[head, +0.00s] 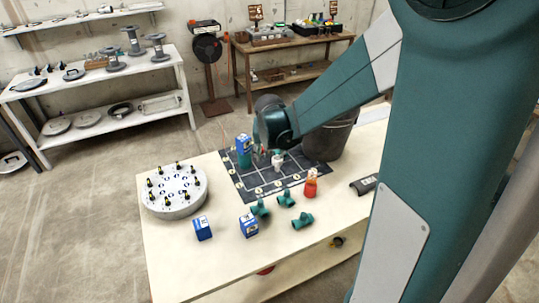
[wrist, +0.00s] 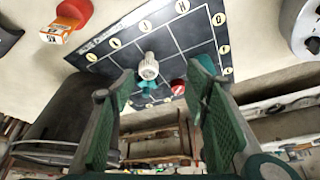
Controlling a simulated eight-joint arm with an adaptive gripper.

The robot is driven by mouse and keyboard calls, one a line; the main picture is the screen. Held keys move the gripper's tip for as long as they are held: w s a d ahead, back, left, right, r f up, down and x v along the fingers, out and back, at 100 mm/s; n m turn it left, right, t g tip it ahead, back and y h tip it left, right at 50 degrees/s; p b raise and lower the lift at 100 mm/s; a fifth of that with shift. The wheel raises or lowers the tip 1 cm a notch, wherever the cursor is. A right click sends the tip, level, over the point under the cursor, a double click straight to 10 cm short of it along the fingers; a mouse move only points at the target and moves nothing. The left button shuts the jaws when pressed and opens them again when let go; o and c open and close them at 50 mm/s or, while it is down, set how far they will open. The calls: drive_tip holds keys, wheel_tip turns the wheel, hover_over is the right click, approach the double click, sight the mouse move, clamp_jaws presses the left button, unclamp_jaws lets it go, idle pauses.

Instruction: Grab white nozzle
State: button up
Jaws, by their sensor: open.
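The white nozzle (head: 278,163) stands on the dark gridded mat (head: 262,187) on the pale table. In the wrist view the nozzle (wrist: 148,67) shows ahead of my fingers, with a teal piece just beside it, partly hidden. My gripper (wrist: 160,82) is open, with one green-padded finger on each side of the picture and nothing between them. The nozzle is beyond the fingertips, nearer the left finger, and appears apart from both. In the head view my gripper is largely hidden by my wrist; its fingers are too small to make out clearly.
Teal pipe fittings (head: 303,221), a red item (head: 311,183), blue boxes (head: 202,228) and a round grey holder with pegs (head: 174,197) stand around. A dark bucket (head: 328,141) is behind.

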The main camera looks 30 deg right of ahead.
drive_tip(key=m+p, duration=0.1)
drive_tip(key=p, duration=0.1)
hover_over(277, 160)
drive_tip(key=s+a, duration=0.2)
drive_tip(key=shift+g+h, duration=0.3)
drive_tip(key=shift+g, duration=0.1)
drive_tip(key=f, duration=0.7)
drive_tip(key=shift+w+d, duration=0.15)
drive_tip(key=shift+w, duration=0.05)
drive_tip(key=shift+w+d+f+m, duration=0.2)
drive_tip(key=shift+d+f+m, duration=0.1)
drive_tip(key=shift+f, duration=0.2)
drive_tip(key=shift+f, duration=0.15)
drive_tip(key=shift+b+x, duration=0.35)
drive_tip(key=shift+x, duration=0.8)
drive_tip(key=shift+b+x, duration=0.4)
drive_tip(key=shift+x, duration=2.25)
drive_tip(key=shift+c, duration=0.3)
drive_tip(key=c, duration=0.8)
